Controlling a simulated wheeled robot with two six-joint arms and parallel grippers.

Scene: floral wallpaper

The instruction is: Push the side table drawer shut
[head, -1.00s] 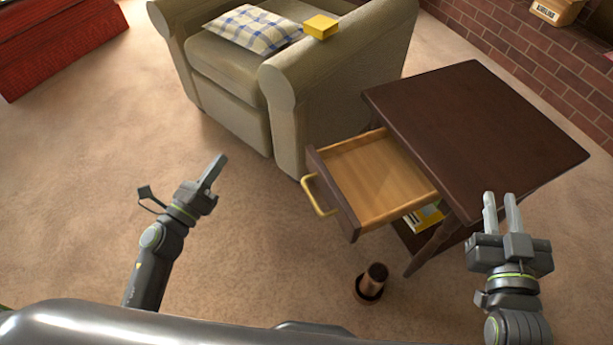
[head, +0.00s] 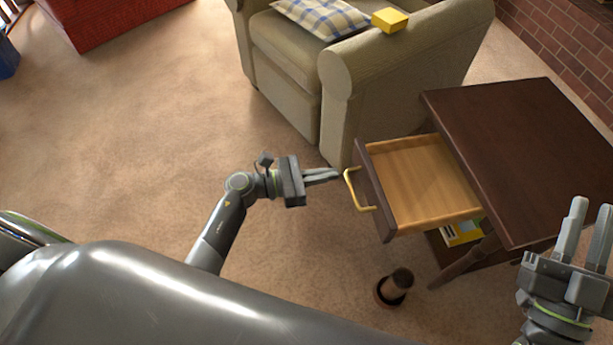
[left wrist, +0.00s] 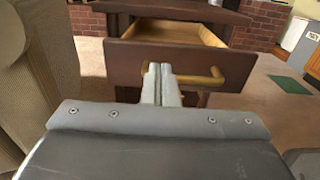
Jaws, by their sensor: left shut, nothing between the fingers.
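The dark wood side table (head: 520,140) stands at the right in the head view. Its drawer (head: 415,185) is pulled well out toward the left, with an empty light wood inside and a brass handle (head: 352,190) on its front. My left gripper (head: 338,175) is shut and empty, its fingertips pointing at the drawer front close to the handle. In the left wrist view the fingers (left wrist: 162,75) overlap the left part of the handle (left wrist: 205,78); I cannot tell if they touch it. My right gripper (head: 585,230) is open and empty in front of the table.
A beige armchair (head: 345,110) with a checked pillow (head: 320,15) and a yellow box (head: 390,20) stands just behind the drawer. A dark cylindrical object (head: 395,287) stands on the carpet below the drawer.

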